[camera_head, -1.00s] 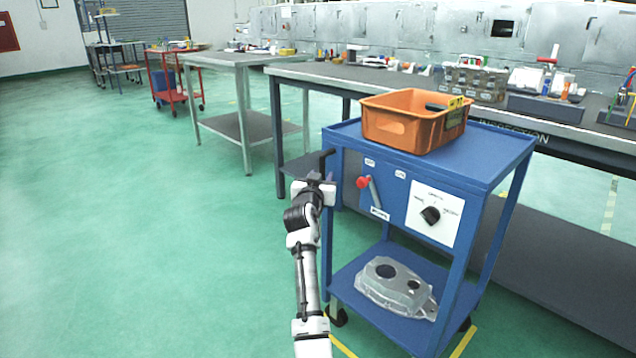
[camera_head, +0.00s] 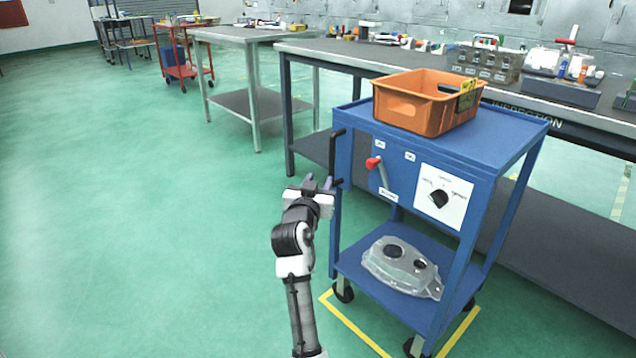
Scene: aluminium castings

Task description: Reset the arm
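My gripper (camera_head: 319,186) is at the end of my white and black arm, left of the blue cart (camera_head: 345,205). Its fingers point up and away, close to the cart's black handle (camera_head: 336,155). Whether the fingers touch the handle, and how far apart they are, I cannot tell. Nothing is clearly held in them. On the cart's front panel are a red-knobbed lever (camera_head: 378,172), tilted, and a black rotary knob (camera_head: 438,199).
An orange bin (camera_head: 405,108) stands on the cart's top. A grey casting (camera_head: 402,266) lies on its lower shelf. A long inspection bench (camera_head: 345,62) runs behind the cart, and a grey table (camera_head: 235,35) stands further left. The green floor at left is clear.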

